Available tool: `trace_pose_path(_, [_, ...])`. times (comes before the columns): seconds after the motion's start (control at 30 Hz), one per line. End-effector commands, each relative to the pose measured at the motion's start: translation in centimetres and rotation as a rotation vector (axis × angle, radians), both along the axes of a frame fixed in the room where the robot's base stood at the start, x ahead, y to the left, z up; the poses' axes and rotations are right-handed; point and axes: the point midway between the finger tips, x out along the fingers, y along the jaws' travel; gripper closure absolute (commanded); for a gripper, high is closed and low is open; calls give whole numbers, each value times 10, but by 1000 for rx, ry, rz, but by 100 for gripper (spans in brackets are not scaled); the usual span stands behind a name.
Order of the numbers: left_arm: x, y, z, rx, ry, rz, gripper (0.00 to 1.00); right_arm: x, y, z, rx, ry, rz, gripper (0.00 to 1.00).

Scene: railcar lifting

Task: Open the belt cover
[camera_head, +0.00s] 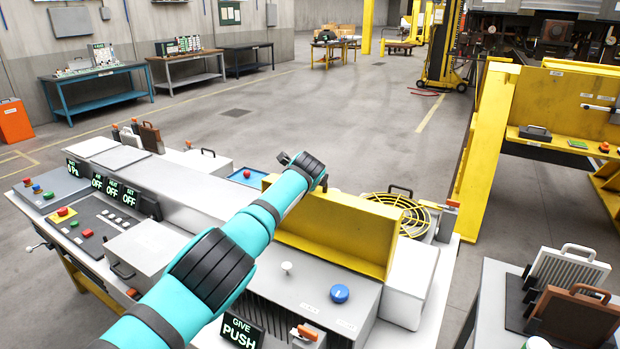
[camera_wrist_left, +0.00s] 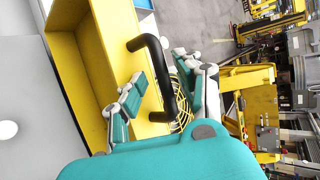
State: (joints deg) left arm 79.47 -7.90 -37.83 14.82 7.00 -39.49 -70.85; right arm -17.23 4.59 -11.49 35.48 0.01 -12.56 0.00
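The yellow belt cover (camera_head: 335,222) stands across the light grey machine bench, right of the middle in the head view. My left arm reaches over it, and its gripper is hidden there behind the cover. In the left wrist view a black bar handle (camera_wrist_left: 159,62) is fixed to the yellow cover (camera_wrist_left: 82,85). My left gripper (camera_wrist_left: 163,92) has its two teal and grey fingers apart, one on each side of the handle. No firm contact with the handle shows. My right gripper is in neither view.
A yellow round fan guard (camera_head: 400,212) lies just behind the cover. A blue knob (camera_head: 339,293) and a white knob (camera_head: 286,268) stand on the panel in front. A yellow post (camera_head: 488,150) rises at the right.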

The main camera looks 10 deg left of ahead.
Motion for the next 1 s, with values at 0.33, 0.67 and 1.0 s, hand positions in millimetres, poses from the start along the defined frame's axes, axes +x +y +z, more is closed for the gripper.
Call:
trace_pose_path(0.33, [-7, 0, 4, -3, 2, 0, 64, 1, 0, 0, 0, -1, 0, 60])
trace_pose_path(0.67, [-30, -2, 19, 0, -1, -2, 64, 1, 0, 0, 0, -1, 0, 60])
trace_pose_path(1.0, [-69, -5, 44, 0, -2, 0, 64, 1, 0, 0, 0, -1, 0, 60])
